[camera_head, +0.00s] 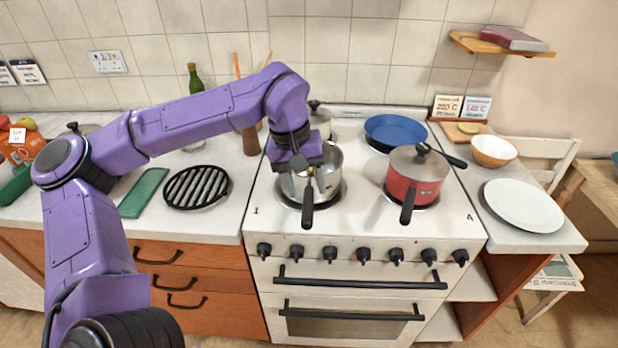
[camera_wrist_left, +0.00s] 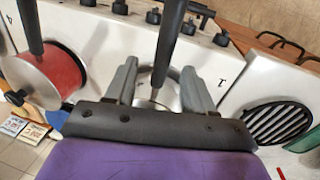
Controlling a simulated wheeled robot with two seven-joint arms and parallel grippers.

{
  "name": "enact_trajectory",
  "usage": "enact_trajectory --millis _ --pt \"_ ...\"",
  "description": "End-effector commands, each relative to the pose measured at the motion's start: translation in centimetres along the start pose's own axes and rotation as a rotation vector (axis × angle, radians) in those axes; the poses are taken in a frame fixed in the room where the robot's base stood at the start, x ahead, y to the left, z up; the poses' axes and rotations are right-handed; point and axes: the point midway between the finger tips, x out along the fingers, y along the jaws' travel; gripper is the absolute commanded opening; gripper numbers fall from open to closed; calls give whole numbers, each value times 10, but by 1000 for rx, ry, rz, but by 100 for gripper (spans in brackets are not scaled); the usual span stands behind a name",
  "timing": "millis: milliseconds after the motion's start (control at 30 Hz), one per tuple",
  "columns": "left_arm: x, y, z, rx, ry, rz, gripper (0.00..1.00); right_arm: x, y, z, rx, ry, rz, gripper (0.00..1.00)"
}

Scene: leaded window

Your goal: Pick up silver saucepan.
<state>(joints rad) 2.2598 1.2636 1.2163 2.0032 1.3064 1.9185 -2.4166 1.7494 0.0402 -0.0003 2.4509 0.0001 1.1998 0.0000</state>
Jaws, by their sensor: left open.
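The silver saucepan (camera_head: 329,158) stands on the front left burner of the stove, its dark handle (camera_head: 307,208) pointing to the stove's front edge. My left gripper (camera_head: 309,180) is open, pointing down over the near side of the pan where the handle begins. It hides part of the pan. In the left wrist view, the dark handle (camera_wrist_left: 170,30) runs down between the two open fingers (camera_wrist_left: 160,70). The frames do not clearly show whether a finger touches it. My right gripper is in neither view.
A red pot (camera_head: 416,178) with a lid stands on the front right burner. A blue pan (camera_head: 394,131) is behind it, and another pot (camera_head: 319,122) is at the back left. A black grill rack (camera_head: 196,187) lies on the left counter; a white plate (camera_head: 523,206) is at right.

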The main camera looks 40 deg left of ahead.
Motion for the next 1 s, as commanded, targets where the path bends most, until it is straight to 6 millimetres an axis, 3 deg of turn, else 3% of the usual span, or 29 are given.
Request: enact_trajectory --millis 300,567,667,733,767,1000 --pt "50 -2 -3 0 -4 -2 53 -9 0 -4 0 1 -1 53" --pt "56 0 -4 2 0 0 53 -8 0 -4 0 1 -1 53" --pt "56 0 -4 2 -1 0 27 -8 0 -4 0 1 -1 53" --pt "56 0 -4 2 -1 0 5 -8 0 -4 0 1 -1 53" --pt "56 0 -4 2 -1 0 0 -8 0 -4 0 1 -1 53" --pt "55 1 -4 4 3 3 0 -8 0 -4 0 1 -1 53"
